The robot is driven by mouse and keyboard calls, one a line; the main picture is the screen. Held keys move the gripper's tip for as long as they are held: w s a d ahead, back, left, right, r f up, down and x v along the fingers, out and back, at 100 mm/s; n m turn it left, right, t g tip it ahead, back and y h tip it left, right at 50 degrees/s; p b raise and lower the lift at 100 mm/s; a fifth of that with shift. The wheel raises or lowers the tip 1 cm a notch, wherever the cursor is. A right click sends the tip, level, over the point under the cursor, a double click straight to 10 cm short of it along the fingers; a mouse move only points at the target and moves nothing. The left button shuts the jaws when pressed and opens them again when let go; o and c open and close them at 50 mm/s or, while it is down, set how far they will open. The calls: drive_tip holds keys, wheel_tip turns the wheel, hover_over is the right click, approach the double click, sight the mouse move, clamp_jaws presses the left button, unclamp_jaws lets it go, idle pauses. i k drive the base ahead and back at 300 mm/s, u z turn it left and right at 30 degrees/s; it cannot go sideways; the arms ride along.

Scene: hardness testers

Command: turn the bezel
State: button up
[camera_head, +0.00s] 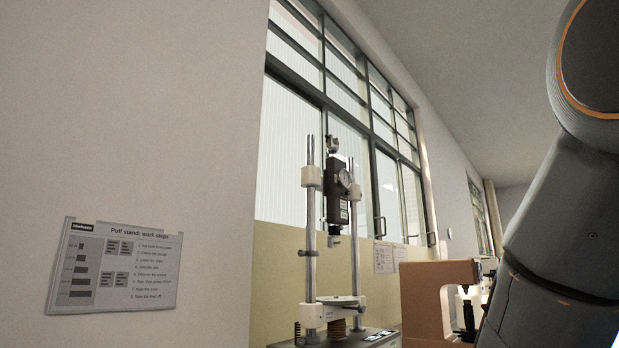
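A dark force gauge (338,197) hangs upright between the two steel columns of a pull stand (310,240). Its round dial with the bezel (344,179) faces right and is seen at a steep angle. The dial's pointer and markings are too small to read. A hook or clamp hangs below the gauge, above a white crosspiece (340,301) low on the stand. My arm fills the right edge of the view, well apart from the stand. My gripper is out of view.
A work-steps sign (117,266) hangs on the left wall. Tall windows (290,150) rise behind the stand. Open air lies between the stand and my arm.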

sight(346, 184)
drive_tip(key=k, duration=1.25)
drive_tip(key=z, duration=0.6)
drive_tip(key=i, duration=0.7)
drive_tip(key=z, duration=0.6)
drive_tip(key=i, duration=1.35)
drive_tip(key=u, duration=0.55)
drive_tip(key=i, duration=0.75)
drive_tip(key=u, duration=1.25)
drive_tip(key=i, duration=0.5)
drive_tip(key=u, duration=0.5)
